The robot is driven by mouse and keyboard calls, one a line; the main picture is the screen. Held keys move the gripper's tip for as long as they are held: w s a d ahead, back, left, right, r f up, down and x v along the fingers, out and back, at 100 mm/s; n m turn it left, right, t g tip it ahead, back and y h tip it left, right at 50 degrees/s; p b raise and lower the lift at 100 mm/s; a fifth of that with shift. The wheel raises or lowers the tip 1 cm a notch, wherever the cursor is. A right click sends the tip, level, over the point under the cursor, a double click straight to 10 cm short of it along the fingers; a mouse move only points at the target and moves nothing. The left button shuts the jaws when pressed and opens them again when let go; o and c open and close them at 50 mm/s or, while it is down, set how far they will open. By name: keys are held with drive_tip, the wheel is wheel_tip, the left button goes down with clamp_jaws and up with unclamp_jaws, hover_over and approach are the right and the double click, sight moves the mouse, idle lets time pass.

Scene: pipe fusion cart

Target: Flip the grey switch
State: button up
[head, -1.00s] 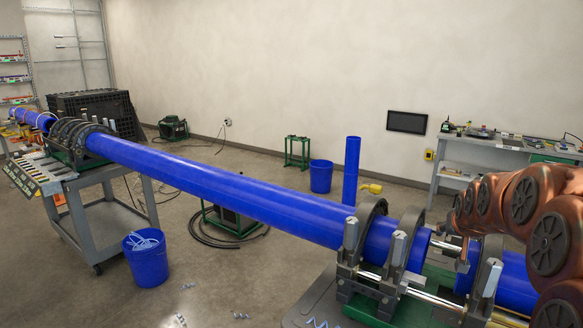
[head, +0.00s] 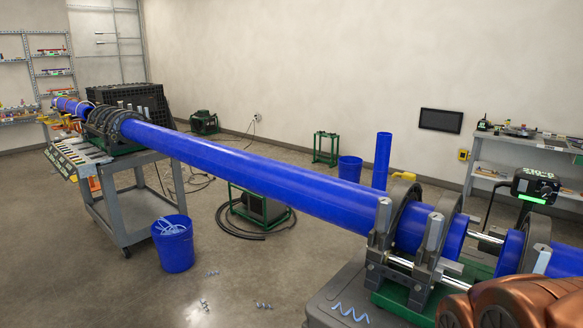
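I cannot make out a grey switch in the head view. A sloped control panel (head: 72,165) with small markings is on the front edge of the left cart, too small to read. A black box (head: 537,184) with a lit green strip stands at the right, behind the near pipe clamps; a small knob-like shape shows on its face. My copper-coloured arm shows at the lower right, but my gripper is out of view.
A long blue pipe (head: 255,172) spans from the left cart (head: 125,220) to the near clamps (head: 437,235). A blue bucket (head: 172,245) stands on the floor, with shavings nearby. A workbench (head: 505,155) is against the wall. Floor at front left is clear.

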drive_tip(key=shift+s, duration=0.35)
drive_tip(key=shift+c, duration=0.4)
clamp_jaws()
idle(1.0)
